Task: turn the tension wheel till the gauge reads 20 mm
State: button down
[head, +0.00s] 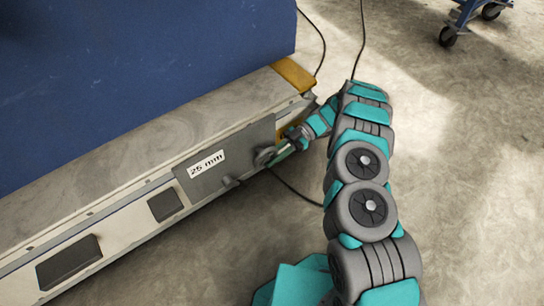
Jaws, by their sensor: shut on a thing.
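The gauge (206,164) is a white label on a grey plate and reads 25 mm. The tension wheel (264,156) is a dark round part at the right end of that plate, small in this view and partly hidden. My gripper (279,156) is at the wheel, reaching in from the right, and is shut on it. The fingertips are too small to make out in detail.
The grey plate (255,137) is fixed to a long pale beam (125,222) with dark blocks on its side. A blue panel (130,80) rises behind. A cable (297,190) lies on the floor below the wheel.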

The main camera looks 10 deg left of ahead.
jog(key=shift+s+f+g+y, duration=0.1)
jog(key=shift+f+g+y, duration=0.25)
jog(key=shift+g+y, duration=0.25)
dwell(0.4)
jog(key=c, duration=0.8)
grip_release()
jog(key=shift+r, duration=0.1)
jog(key=shift+a, duration=0.1)
